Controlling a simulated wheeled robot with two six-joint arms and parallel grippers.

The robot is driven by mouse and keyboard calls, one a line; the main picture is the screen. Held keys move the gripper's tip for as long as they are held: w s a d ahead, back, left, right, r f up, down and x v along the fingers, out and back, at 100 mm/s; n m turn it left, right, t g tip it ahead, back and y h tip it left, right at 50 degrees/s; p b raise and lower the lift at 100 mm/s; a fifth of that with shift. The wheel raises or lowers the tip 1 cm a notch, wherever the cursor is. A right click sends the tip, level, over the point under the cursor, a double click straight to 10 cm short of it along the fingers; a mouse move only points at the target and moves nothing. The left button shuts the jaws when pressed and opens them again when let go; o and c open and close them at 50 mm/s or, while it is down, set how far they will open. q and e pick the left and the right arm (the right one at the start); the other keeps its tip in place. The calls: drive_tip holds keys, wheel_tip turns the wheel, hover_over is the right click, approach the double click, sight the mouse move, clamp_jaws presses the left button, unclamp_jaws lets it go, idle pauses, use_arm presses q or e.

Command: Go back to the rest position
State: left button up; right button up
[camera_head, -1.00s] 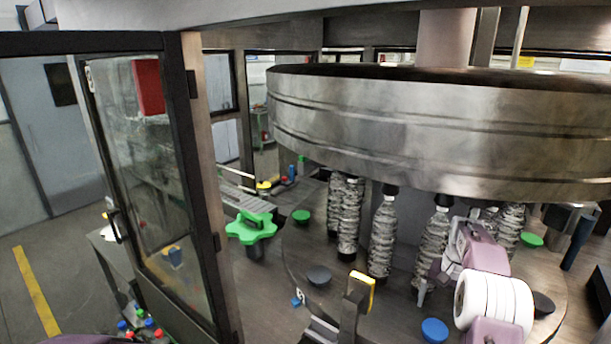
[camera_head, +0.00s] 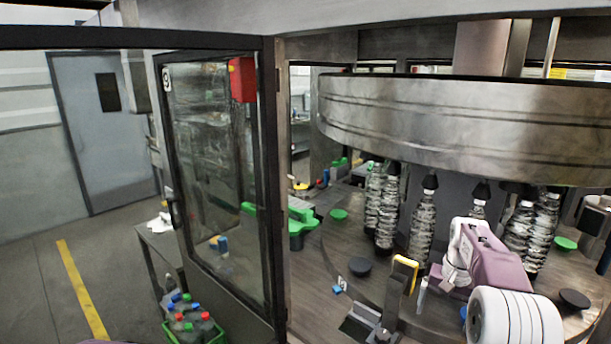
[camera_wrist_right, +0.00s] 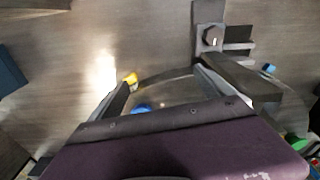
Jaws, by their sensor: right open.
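My right gripper (camera_head: 424,292) is at the right of the head view, low over the round machine table (camera_head: 345,240), in front of the wrapped bottles (camera_head: 421,228). In the right wrist view my right gripper (camera_wrist_right: 165,76) has its two fingers spread apart with nothing between them. Its fingers point over the flat grey machine surface. The yellow-topped bracket (camera_head: 405,265) stands just left of it in the head view. My left gripper is not in view.
A large steel drum (camera_head: 450,125) overhangs the bottles. An open glazed door (camera_head: 215,180) stands at left centre. A green crate (camera_head: 215,338) with several capped bottles sits at its foot. A green star wheel (camera_head: 300,222) is behind. Floor at far left is clear.

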drive_tip(key=s+a+f+n+b, duration=0.3)
drive_tip(key=s+a+f+b, duration=0.2)
drive_tip(key=s+a, duration=0.6)
drive_tip(key=s+a+f+n+b, duration=0.2)
drive_tip(key=s+a+f, duration=0.4)
drive_tip(key=s+f, duration=0.5)
drive_tip(key=shift+s+f+n, duration=0.25)
drive_tip(key=shift+s+n, duration=0.2)
drive_tip(key=shift+n, duration=0.15)
drive_tip(key=shift+s+a, duration=0.1)
